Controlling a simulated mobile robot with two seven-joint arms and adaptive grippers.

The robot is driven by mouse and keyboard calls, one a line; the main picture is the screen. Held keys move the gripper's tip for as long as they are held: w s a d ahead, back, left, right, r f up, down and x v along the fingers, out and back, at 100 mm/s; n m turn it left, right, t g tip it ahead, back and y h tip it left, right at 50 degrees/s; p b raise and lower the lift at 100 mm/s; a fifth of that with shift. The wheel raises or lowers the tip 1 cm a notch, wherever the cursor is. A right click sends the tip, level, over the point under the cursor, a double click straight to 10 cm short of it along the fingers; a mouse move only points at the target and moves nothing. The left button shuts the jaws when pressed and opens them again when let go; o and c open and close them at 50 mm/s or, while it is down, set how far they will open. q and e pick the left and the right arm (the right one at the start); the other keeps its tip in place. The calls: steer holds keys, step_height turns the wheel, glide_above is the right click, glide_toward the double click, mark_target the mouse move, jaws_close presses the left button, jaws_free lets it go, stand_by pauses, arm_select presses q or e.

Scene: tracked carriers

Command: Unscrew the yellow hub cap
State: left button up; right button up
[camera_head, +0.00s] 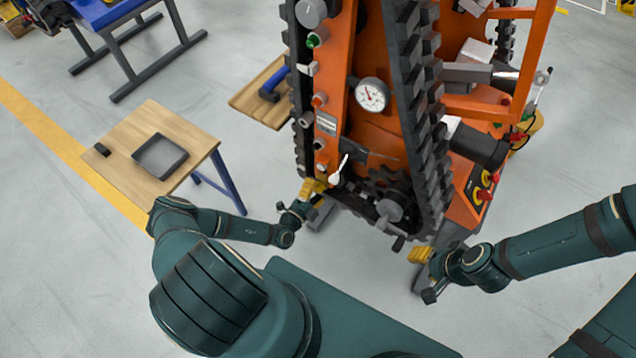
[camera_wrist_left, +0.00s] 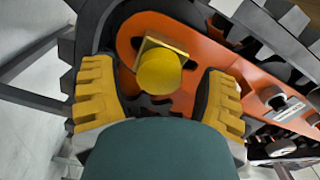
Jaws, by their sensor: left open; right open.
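The yellow hub cap (camera_wrist_left: 158,72) is a round yellow knob on a square yellow plate. It sits on the orange side of the tracked carrier (camera_wrist_left: 195,50), framed by the dark track. My left gripper (camera_wrist_left: 160,85) is open, with one yellow finger on each side of the cap and a visible gap on both sides. In the head view my left gripper (camera_head: 313,188) is at the lower left of the carrier, and I cannot tell the cap from the yellow fingers there. My right gripper (camera_head: 420,254) is open and empty, low in front of the carrier's right track.
A wooden table (camera_head: 125,148) on the left bears a grey tray (camera_head: 160,157) and a small black block (camera_head: 102,150). A wooden board with a blue-handled tool (camera_head: 272,84) is behind the carrier's left side. A white lever (camera_head: 338,170) and a dial gauge (camera_head: 371,95) are on the carrier.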

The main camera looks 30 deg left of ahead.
arm_select(q)
steer(key=shift+m, duration=1)
steer(key=m+p, duration=0.2)
steer(key=m, duration=0.1)
steer(key=shift+r+m, duration=0.15)
steer(key=shift+m, duration=0.25)
steer(key=m+p, duration=0.2)
steer(key=m, duration=0.3)
steer(key=shift+m, duration=0.5)
steer(key=m+p, duration=0.2)
steer(key=m, duration=0.2)
steer(key=shift+m+p, duration=0.3)
steer(key=m+p, duration=0.1)
steer(key=m, duration=0.4)
steer(key=shift+p, duration=0.3)
